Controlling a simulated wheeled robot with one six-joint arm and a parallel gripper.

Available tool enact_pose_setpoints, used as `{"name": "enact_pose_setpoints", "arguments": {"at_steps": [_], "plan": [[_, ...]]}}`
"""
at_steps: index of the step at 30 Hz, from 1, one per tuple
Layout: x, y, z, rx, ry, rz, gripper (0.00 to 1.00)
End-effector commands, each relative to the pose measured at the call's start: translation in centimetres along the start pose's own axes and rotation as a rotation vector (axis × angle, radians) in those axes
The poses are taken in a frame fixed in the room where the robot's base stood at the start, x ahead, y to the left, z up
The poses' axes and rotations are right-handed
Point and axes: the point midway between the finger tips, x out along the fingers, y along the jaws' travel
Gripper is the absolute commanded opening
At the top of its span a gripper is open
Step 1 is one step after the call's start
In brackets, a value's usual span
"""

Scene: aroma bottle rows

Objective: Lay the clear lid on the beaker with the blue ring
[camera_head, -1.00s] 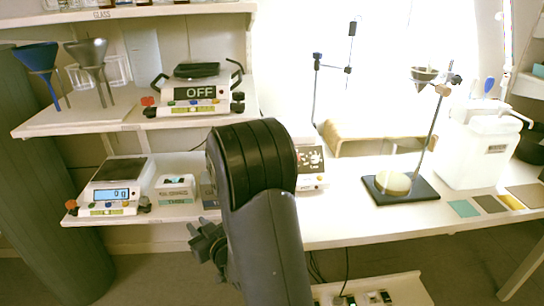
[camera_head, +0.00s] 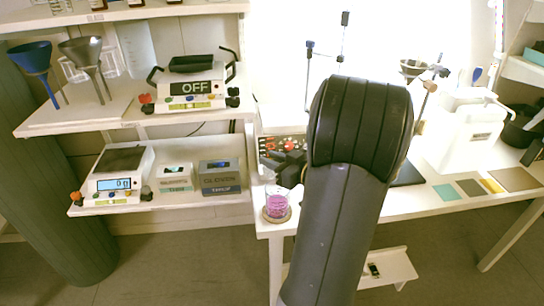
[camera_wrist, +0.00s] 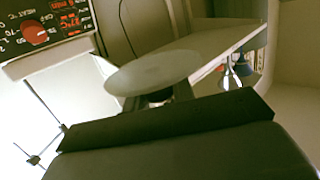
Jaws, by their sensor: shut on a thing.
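The clear lid (camera_wrist: 152,72) shows in the wrist view as a pale, translucent disc. My gripper (camera_wrist: 160,97) is shut on it at its near underside, and the disc extends out beyond the fingers. In the head view my gripper (camera_head: 287,163) is a dark shape by the table's left end, and the lid cannot be made out there. A clear beaker (camera_head: 277,203) with pink contents stands upright on a round brown base at the table's front left corner, just below and left of my gripper. No blue ring can be made out on it.
A hotplate with a red knob (camera_wrist: 34,32) is close behind my gripper. Left shelves hold a scale (camera_head: 116,184), two small boxes, and a device reading OFF (camera_head: 192,88). My arm hides the table's middle.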

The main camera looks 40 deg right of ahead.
Motion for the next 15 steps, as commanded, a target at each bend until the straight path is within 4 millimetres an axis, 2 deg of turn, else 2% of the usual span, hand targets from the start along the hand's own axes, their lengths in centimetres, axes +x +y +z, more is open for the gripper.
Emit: {"name": "enact_pose_setpoints", "arguments": {"at_steps": [15], "plan": [[-0.14, 0.00, -0.50, 0.005, -0.004, 0.004, 0.02]]}}
